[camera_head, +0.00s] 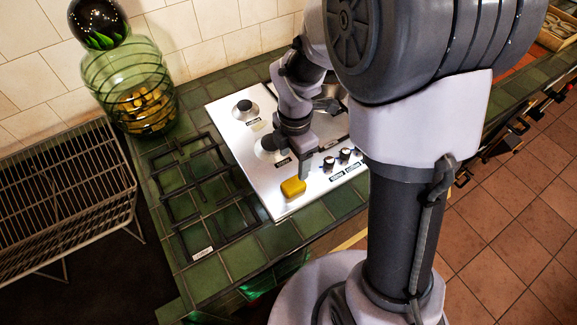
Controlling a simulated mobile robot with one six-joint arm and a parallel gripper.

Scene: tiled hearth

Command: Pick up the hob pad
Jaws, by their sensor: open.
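A small yellow pad (292,187), which I take for the hob pad, lies on the front left part of the silver hob (245,150). My gripper (302,172) points down just behind and above the pad, close to it in the picture. I cannot tell whether they touch. The jaws are open, with nothing visible between them. My arm hides the right part of the hob.
A black pan grate (200,185) lies on the green tiles left of the hob. Black knobs (344,155) stand right of the pad. A green glass jar (130,85) and a wire rack (65,200) are at the left. Bare tiles (275,238) lie in front of the hob.

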